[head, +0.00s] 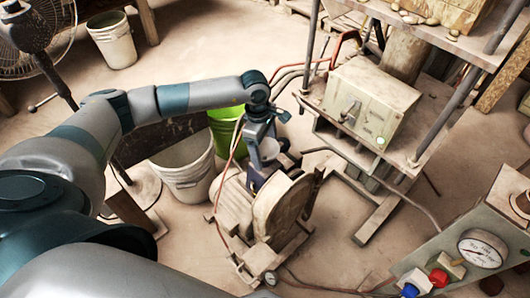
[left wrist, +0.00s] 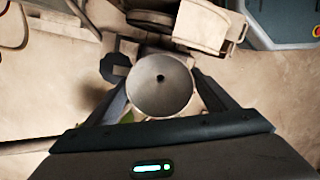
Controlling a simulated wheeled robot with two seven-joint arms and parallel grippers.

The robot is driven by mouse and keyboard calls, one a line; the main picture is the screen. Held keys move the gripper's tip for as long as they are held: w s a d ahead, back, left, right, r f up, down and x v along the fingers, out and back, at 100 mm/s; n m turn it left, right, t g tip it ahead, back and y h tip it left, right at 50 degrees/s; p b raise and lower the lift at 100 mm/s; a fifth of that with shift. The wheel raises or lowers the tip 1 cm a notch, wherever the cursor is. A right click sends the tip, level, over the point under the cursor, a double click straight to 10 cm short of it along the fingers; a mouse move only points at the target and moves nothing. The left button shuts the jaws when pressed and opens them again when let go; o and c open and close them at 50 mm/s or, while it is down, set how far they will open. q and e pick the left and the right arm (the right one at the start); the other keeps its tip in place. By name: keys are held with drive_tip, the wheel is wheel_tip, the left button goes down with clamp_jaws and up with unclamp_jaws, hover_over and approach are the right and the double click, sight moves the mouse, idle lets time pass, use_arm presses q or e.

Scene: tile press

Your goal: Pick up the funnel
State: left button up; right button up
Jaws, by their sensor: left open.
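The funnel (left wrist: 165,92) is a grey, round, open cone with a small dark hole near its middle. In the left wrist view it lies between the two fingers of my left gripper (left wrist: 160,82), mouth towards the camera. The fingers are open, one on each side of it; whether they touch it I cannot tell. In the head view my left gripper (head: 266,160) points down above the worn wooden machine part, and a pale piece of the funnel (head: 269,148) shows beside the fingers, mostly hidden. My right gripper is not in view.
A press frame with a switch box (head: 370,100) is to the right. A control panel with a gauge (head: 483,249) is at lower right.

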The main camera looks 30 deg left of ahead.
sight(265, 156)
use_arm(q)
drive_tip(key=shift+c, duration=0.3)
drive_tip(key=c, duration=0.8)
drive_tip(key=shift+r, duration=0.15)
drive_tip(key=shift+c, duration=0.2)
drive_tip(key=shift+r, duration=0.6)
wheel_tip(265, 156, up, 2)
drive_tip(key=shift+w+r, duration=0.1)
drive_tip(key=shift+r, duration=0.15)
drive_tip(key=s+d+r, duration=0.3)
drive_tip(key=d+r, duration=0.4)
drive_tip(key=d, duration=0.4)
drive_tip(key=shift+s+b, duration=0.2)
drive_tip(key=shift+b, duration=0.2)
drive_tip(key=shift+r, duration=0.1)
